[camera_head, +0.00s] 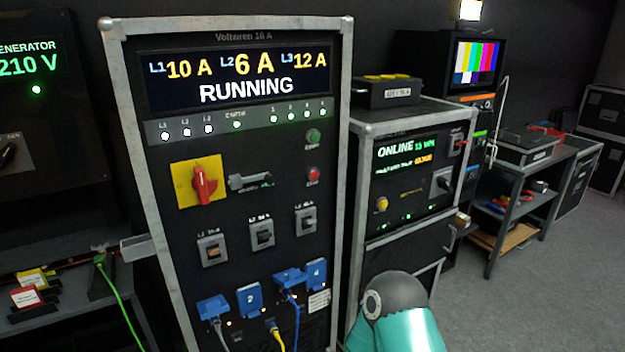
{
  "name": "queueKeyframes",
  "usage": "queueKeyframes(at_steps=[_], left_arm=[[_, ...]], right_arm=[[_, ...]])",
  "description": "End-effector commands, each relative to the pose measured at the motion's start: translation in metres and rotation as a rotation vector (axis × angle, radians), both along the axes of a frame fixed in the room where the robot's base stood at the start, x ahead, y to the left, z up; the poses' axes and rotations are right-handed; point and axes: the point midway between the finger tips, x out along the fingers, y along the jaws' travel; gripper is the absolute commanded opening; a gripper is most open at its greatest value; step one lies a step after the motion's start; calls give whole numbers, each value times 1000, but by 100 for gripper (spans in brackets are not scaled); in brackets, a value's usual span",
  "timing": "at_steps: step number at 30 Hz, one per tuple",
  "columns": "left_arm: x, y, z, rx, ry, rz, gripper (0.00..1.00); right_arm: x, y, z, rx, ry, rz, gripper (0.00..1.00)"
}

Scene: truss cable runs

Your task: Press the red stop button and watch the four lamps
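The red stop button (313,173) is on the right side of the tall cabinet's front panel, below a green button (313,136). Nothing touches it. The row of numbered lamps (298,115) is on the grey strip above the buttons, and all of them glow green. The display (240,75) over them reads RUNNING, with L1 10 A, L2 6 A and L3 12 A. Neither of my grippers is in view. A teal and grey part of my own arm shows at the bottom, right of the cabinet.
A red rotary switch (204,183) on a yellow plate sits left of the buttons. Blue plugs (249,298) with cables stick out below. A second rack (415,170) reading ONLINE stands at the right. A bench (520,175) and open grey floor (540,290) lie farther right.

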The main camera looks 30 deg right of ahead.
Motion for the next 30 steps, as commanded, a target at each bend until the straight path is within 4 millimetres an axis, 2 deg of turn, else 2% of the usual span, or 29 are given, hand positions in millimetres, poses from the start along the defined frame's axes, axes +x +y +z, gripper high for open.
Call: queueKeyframes(at_steps=[12, 19, 30], left_arm=[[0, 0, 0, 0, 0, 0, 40], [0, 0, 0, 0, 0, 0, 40], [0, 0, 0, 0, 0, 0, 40]], right_arm=[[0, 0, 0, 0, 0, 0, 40], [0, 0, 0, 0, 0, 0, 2], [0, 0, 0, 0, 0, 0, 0]])
